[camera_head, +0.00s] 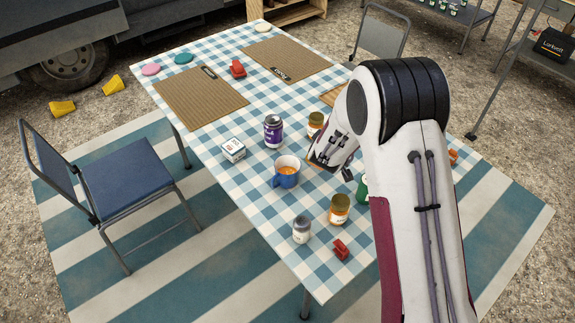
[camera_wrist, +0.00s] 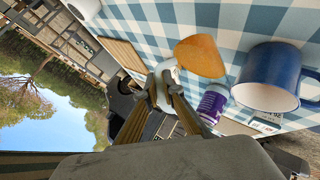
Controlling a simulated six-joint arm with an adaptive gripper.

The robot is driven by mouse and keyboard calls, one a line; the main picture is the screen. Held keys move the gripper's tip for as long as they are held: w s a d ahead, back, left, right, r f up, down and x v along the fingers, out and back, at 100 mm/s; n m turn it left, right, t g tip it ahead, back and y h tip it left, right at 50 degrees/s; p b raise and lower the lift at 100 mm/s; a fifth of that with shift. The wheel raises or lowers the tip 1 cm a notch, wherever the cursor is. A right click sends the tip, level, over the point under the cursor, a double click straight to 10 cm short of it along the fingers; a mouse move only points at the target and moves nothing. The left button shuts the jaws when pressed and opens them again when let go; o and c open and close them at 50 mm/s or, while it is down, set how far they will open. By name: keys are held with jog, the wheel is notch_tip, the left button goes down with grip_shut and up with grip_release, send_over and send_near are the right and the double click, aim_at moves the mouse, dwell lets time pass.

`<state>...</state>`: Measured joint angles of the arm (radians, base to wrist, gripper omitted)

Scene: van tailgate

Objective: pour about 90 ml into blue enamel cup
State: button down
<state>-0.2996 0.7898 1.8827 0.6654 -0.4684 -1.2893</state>
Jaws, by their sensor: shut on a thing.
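The blue enamel cup (camera_head: 285,180) stands upright on the checked cloth in the head view, with orange-brown contents showing inside. It also shows large at the right of the wrist view (camera_wrist: 268,78). My gripper (camera_wrist: 163,88) is shut on a pale vessel (camera_wrist: 170,74); an orange shape (camera_wrist: 200,58) lies just beyond it and seems to belong to it. My arm hides most of the held vessel there. I cannot tell its tilt or whether liquid is flowing.
A purple jar (camera_head: 273,132) and a white box (camera_head: 232,150) stand behind and left of the cup. Amber jars stand behind (camera_head: 315,122) and at front right (camera_head: 339,209). A grey-lidded jar (camera_head: 301,230) and red clip (camera_head: 341,249) are nearer. Bare cloth lies front left.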

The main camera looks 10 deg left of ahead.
jog(key=shift+w+d+f+y, duration=0.15)
jog(key=shift+d+f+y, duration=0.15)
jog(key=shift+d+f, duration=0.05)
jog(key=shift+w+d+f+m+g+y, duration=0.15)
jog(key=shift+d+f+m+g+y, duration=0.15)
jog(key=shift+d+f+m, duration=0.1)
jog(key=shift+w+d+f, duration=0.1)
jog(key=shift+d, duration=0.1)
jog(key=shift+d+f+y, duration=0.2)
jog(key=shift+y, duration=0.1)
jog(key=shift+w+d+f+m+g+y, duration=0.3)
jog(key=shift+d+f+m+y, duration=0.2)
jog(key=shift+d, duration=0.25)
jog(key=shift+w+d+f+m+g+y, duration=0.2)
jog(key=shift+d+f+m+g+y, duration=0.15)
jog(key=shift+d+y, duration=0.3)
dwell(1.3)
jog(key=shift+w+d+f+g+y, duration=0.1)
jog(key=shift+d+f+g+y, duration=0.2)
jog(key=shift+d+f, duration=0.2)
jog(key=shift+d+f+m+y, duration=0.15)
jog(key=shift+f+m+y, duration=0.1)
jog(key=shift+d+f+y, duration=0.2)
jog(key=shift+f+y, duration=0.1)
dwell(0.6)
